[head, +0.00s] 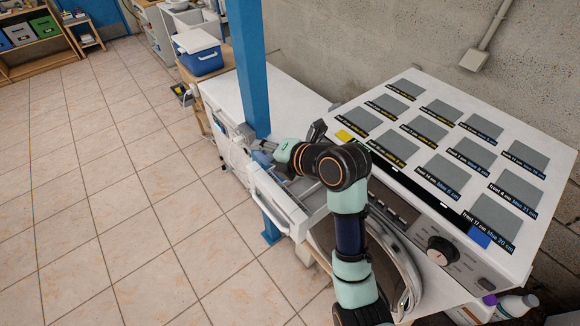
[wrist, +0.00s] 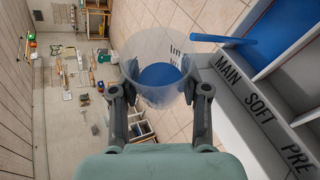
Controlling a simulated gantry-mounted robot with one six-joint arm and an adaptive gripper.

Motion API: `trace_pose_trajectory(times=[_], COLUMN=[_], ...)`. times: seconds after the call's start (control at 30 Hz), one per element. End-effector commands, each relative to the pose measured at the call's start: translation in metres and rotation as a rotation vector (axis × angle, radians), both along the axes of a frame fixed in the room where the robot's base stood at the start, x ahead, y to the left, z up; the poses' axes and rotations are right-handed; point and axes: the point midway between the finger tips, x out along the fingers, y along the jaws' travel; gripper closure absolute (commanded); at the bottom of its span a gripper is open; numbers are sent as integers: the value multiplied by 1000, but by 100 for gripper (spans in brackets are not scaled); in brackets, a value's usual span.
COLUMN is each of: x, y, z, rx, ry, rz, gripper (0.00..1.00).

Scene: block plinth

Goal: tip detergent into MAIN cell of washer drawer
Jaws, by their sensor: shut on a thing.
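My gripper (wrist: 160,92) is shut on a clear cup (wrist: 150,105) with blue detergent (wrist: 160,76) inside. The cup is tilted, and a blue streak (wrist: 222,39) runs from its rim toward the MAIN cell (wrist: 285,38) of the drawer, which shows blue inside. The labels MAIN, SOFT and PRE stand along the drawer's pale edge (wrist: 240,88). In the head view my gripper (head: 268,150) is at the far end of the pulled-out washer drawer (head: 278,203). The cup is mostly hidden there by the arm and a blue post.
The blue post (head: 247,70) rises close to my gripper. The washer (head: 520,255) has a sloped panel with several grey squares and a knob (head: 442,250). A white-lidded blue cooler (head: 200,52) stands behind. The tiled floor (head: 120,190) at left is clear.

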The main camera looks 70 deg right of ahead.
Motion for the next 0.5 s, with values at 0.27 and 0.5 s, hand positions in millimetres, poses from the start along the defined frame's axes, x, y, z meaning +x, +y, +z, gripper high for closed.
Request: trace_pose_trajectory(times=[0.27,0.5], x=[0,-1], y=[0,-1], z=[-2,-3], rx=[20,37], ry=[-12,-21], rz=[0,-1], gripper=[90,90])
